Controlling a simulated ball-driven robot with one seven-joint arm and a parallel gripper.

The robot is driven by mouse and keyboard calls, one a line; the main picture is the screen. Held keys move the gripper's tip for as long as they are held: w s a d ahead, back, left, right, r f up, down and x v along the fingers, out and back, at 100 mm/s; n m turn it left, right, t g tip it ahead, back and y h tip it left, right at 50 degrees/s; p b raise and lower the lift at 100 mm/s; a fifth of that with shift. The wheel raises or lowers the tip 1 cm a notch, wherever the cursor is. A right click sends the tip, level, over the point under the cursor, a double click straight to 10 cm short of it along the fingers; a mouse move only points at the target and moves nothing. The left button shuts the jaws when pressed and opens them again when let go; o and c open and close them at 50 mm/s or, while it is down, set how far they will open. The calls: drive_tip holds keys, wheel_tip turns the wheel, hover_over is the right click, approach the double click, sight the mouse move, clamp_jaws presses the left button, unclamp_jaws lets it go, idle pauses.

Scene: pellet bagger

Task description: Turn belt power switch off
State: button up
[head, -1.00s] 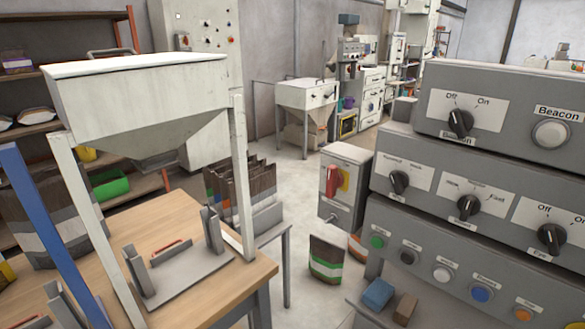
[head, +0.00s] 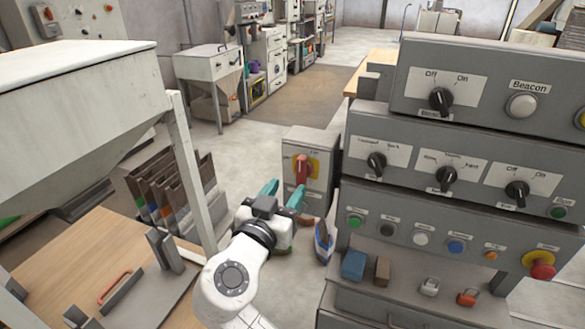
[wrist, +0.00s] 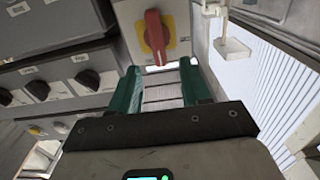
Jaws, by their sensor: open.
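A red rotary switch handle on a yellow plate (head: 303,169) is on the front of a grey box (head: 310,143) left of the control panel. In the wrist view the red handle (wrist: 156,37) shows at the top middle, beyond the fingertips. Its label is too small to read, so I cannot tell if it is the belt power switch. My gripper (head: 282,194) has teal fingers. It is open and empty, just in front of and below the red handle, apart from it in the wrist view (wrist: 170,80).
The stepped grey control panel (head: 400,190) with black knobs and buttons stands close on the right. A blue block (head: 354,264) and a brown block (head: 382,270) lie on its ledge. A hopper (head: 80,110) over a wooden table is on the left.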

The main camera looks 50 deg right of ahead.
sight(300, 171)
drive_tip(key=p+x, duration=0.1)
drive_tip(key=x, duration=0.6)
drive_tip(key=shift+d+f+p, duration=0.1)
drive_tip(key=shift+d+p, duration=0.05)
drive_tip(key=shift+p, duration=0.25)
drive_tip(key=c, duration=0.7)
